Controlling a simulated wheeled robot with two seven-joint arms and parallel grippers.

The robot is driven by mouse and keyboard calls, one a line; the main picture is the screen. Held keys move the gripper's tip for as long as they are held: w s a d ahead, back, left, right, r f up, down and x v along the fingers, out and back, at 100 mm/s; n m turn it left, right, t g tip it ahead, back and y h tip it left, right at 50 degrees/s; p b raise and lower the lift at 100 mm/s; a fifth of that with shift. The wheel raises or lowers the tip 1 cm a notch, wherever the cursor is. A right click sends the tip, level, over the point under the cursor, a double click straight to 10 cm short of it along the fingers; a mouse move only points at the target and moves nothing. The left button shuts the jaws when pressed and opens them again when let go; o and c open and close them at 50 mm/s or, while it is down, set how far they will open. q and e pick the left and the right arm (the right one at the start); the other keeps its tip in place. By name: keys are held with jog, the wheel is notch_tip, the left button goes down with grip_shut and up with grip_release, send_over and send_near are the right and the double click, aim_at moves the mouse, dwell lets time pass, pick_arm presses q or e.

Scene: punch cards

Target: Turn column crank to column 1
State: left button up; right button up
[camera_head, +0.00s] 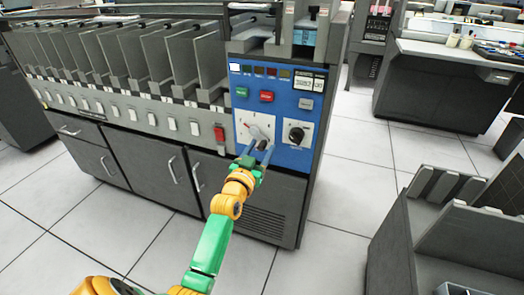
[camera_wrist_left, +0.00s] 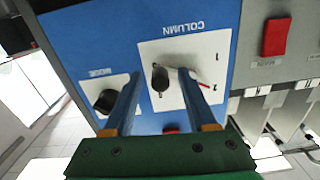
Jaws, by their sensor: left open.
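The column crank (camera_wrist_left: 159,78) is a dark knob with a thin pointer on a white plate marked COLUMN (camera_wrist_left: 210,45), upside down in the left wrist view. In the head view this white plate (camera_head: 245,120) sits on the blue panel, partly hidden by my gripper. My left gripper (camera_head: 258,145) is open in front of the plate. In the left wrist view its two fingers (camera_wrist_left: 160,82) stand either side of the crank. I cannot tell whether they touch it. My right gripper is not in view.
A mode knob (camera_head: 297,134) on its own white plate is close beside the column plate. A red switch (camera_head: 220,136) is to the left. Green and red buttons (camera_head: 266,96) sit above. Clear tiled floor (camera_head: 345,190) lies to the right of the machine.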

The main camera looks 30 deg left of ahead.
pick_arm(q)
jog(key=shift+w+a, duration=0.1)
jog(key=shift+w, duration=0.2)
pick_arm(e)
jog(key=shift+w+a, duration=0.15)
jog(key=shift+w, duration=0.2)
pick_arm(q)
jog(key=shift+c, duration=0.3)
grip_shut()
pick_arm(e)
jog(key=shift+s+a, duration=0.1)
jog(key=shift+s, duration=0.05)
pick_arm(q)
jog(key=shift+r, duration=0.1)
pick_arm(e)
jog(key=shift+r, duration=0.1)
